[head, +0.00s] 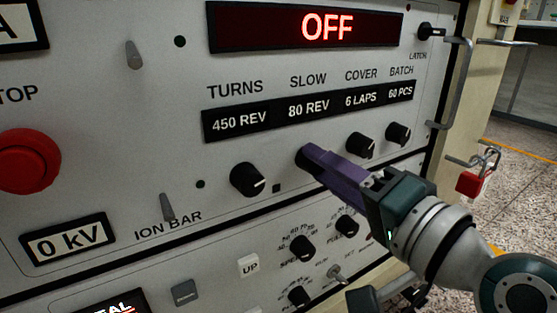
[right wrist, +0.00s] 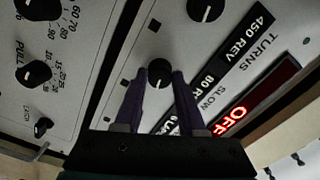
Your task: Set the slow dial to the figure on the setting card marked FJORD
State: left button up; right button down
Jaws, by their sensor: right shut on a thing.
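The slow dial (head: 301,158) is a black knob below the SLOW window (head: 309,109), which reads 80 REV. My right gripper (head: 311,161) comes in from the lower right with its purple fingers closed on this dial. In the right wrist view the dial (right wrist: 159,70) sits between the two fingertips (right wrist: 159,82), its white pointer line in view. The fingers hide part of the dial in the head view. No card marked FJORD shows in either view. My left gripper is not in view.
The turns dial (head: 248,180) is left of the slow dial; the cover dial (head: 360,145) and batch dial (head: 398,134) are to its right. The display (head: 305,27) reads OFF. A red stop button (head: 27,162) is at far left. A metal handle (head: 458,85) stands out at right.

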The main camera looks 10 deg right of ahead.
jog(key=c, duration=0.5)
grip_release()
jog(key=p+v, duration=0.2)
jog(key=v, duration=0.8)
jog(key=shift+p, duration=0.35)
jog(key=shift+r, duration=0.15)
